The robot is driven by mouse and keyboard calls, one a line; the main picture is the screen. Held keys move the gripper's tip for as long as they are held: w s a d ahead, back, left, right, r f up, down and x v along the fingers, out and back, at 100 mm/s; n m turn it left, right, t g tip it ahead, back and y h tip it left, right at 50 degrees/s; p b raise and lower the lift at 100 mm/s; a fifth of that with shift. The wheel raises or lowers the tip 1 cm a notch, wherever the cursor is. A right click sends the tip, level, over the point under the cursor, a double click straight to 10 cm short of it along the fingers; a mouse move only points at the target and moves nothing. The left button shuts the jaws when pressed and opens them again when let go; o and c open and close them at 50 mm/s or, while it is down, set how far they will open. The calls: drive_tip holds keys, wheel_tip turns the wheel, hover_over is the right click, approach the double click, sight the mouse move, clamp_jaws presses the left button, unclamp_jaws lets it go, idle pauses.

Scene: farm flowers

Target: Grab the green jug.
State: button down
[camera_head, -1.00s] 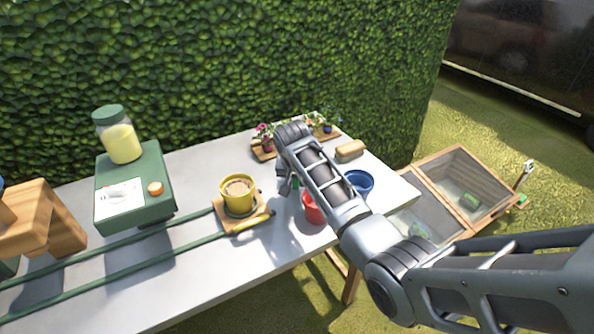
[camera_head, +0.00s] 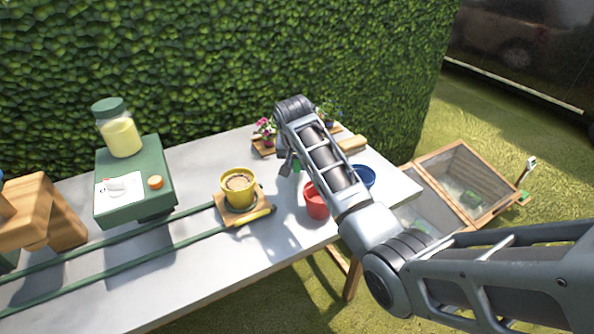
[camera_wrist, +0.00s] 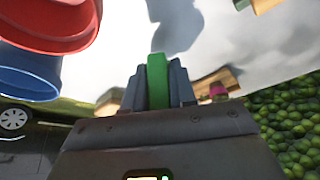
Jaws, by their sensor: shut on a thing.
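My gripper (camera_wrist: 158,85) is shut on a narrow upright green piece (camera_wrist: 157,78), which I take to be part of the green jug. The rest of the jug does not show in the wrist view. In the head view my gripper (camera_head: 288,165) is mostly behind my own arm, above the white table. A small bit of green (camera_head: 297,165) shows beside it. I cannot tell from these frames whether the jug touches the table.
A red pot (camera_head: 315,205) and a blue pot (camera_head: 364,177) stand close to my arm on the white table (camera_head: 190,265). A yellow pot (camera_head: 238,190) sits on a wooden base to the left. Potted flowers (camera_head: 265,132) stand near the hedge.

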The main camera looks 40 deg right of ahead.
drive_tip(key=s+d+r+b, duration=0.1)
drive_tip(key=s+d+r, duration=0.5)
drive_tip(key=s+d, duration=0.1)
drive_tip(key=shift+s+d+r+b, duration=0.3)
drive_tip(key=shift+d+r, duration=0.05)
drive_tip(key=shift+d, duration=0.45)
drive_tip(key=shift+d, duration=0.1)
idle(1.4)
